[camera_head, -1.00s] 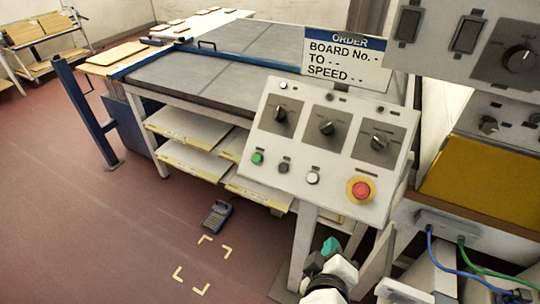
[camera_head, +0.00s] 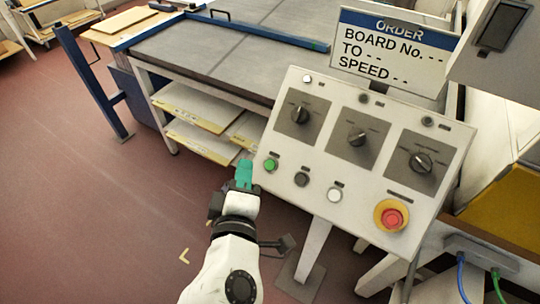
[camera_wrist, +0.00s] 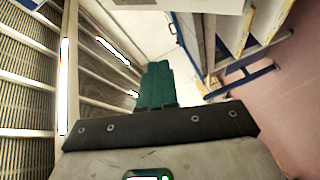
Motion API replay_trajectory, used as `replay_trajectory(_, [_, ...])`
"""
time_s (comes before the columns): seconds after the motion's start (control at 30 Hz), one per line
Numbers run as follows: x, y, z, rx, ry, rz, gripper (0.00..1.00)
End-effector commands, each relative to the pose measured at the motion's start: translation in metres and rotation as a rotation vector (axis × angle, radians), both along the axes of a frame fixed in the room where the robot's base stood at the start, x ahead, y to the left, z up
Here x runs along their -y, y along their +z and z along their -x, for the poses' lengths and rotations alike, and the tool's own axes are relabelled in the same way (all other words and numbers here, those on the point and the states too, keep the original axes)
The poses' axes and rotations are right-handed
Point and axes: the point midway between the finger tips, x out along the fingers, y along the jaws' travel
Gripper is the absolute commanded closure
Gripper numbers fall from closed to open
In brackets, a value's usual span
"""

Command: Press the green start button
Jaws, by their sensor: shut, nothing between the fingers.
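The green start button (camera_head: 270,165) sits at the lower left of the tilted control panel (camera_head: 318,120) in the head view. A dark button (camera_head: 301,179) and a white button (camera_head: 334,195) are in the same row to its right. My gripper (camera_head: 244,170), with teal fingers, is just left of the green button in the picture, and a gap shows between them. The fingers are shut and empty. In the wrist view the shut teal fingers (camera_wrist: 157,82) point ahead; I cannot make out the green button there.
A red emergency stop (camera_head: 391,217) on a yellow ring is at the panel's lower right. Three rotary knobs lie above the buttons. An order sign (camera_head: 390,50) stands behind the panel. A grey-topped table (camera_head: 205,55) is behind. Floor at left is clear.

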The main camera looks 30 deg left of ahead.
Motion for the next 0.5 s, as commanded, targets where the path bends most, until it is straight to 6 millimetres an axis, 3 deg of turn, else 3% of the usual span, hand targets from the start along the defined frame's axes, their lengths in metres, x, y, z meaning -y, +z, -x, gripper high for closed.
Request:
replay_trajectory(0.27, [0.001, -0.002, -0.002, -0.001, -0.002, 0.000, 1.00])
replay_trajectory(0.5, [0.002, -0.019, -0.016, -0.002, -0.002, -0.002, 1.00])
